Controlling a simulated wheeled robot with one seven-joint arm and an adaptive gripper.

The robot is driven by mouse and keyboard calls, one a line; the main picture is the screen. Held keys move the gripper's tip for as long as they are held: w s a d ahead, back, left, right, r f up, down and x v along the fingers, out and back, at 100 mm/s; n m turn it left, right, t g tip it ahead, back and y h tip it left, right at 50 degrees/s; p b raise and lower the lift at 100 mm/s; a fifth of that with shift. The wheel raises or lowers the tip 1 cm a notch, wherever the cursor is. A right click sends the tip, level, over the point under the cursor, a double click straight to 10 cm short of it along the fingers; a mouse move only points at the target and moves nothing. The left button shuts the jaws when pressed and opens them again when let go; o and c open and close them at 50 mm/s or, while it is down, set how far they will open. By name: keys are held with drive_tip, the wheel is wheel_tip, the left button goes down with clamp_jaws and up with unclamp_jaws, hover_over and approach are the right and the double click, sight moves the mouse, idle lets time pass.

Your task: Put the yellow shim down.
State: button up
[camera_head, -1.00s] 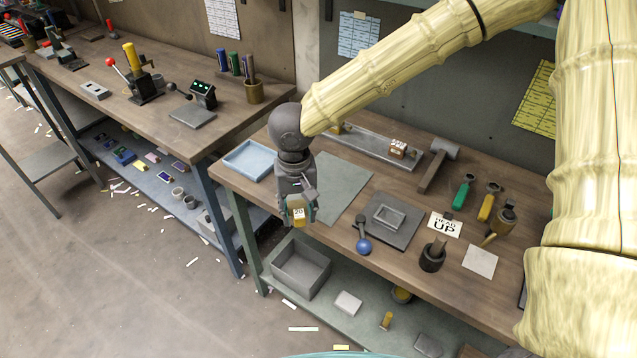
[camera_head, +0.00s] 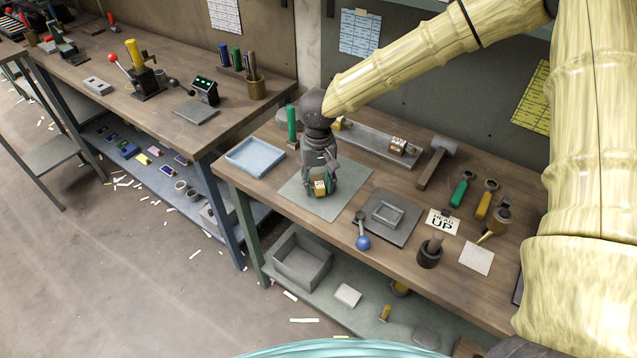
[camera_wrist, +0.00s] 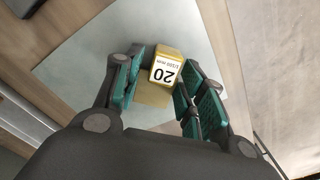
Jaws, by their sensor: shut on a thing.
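The yellow shim (camera_wrist: 164,68) is a small block with a white label that reads 20. My gripper (camera_wrist: 158,88) is shut on it, with teal finger pads on both sides. In the head view my gripper (camera_head: 319,190) points down over the grey-green mat (camera_head: 297,203), and the shim (camera_head: 320,185) shows low between the fingers. The mat (camera_wrist: 88,62) fills the background behind the shim in the wrist view. I cannot tell whether the shim touches the mat.
A blue tray (camera_head: 255,156) lies left of the mat. A grey plate (camera_head: 376,226) with a metal frame and a blue-knobbed lever (camera_head: 362,242) are to the right. Behind stand a green cylinder (camera_head: 292,124) and a long metal rail (camera_head: 372,146). The mat is bare around my gripper.

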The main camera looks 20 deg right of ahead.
drive_tip(key=shift+f, duration=0.75)
drive_tip(key=shift+f, duration=0.1)
drive_tip(key=o, duration=1)
wheel_tip(320, 180, up, 12)
drive_tip(key=shift+b, duration=0.45)
drive_tip(key=shift+w, duration=0.1)
